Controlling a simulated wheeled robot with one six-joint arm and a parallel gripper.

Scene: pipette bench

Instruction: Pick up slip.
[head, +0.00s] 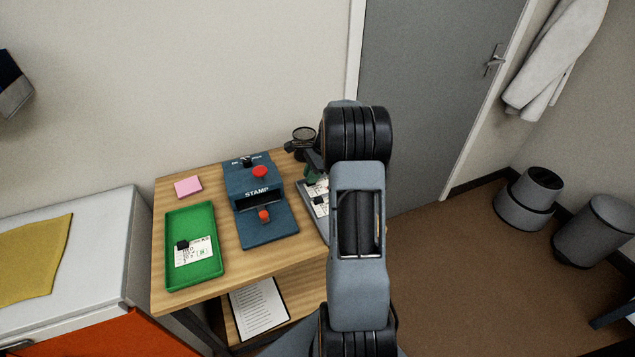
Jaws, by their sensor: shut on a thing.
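A white printed slip (319,197) lies in a grey tray (325,226) at the right of the wooden bench, partly hidden by my arm. My gripper (313,177) points down at the upper part of this slip and is shut on it. The exact grip is small and partly covered by my arm. Another white slip (194,252) with a black block on it lies in the green tray (174,223) at the left of the bench.
A blue stamp machine (268,230) with red knobs stands between the trays. A pink pad (188,187) lies at the back left. A clipboard (259,307) rests on the lower shelf.

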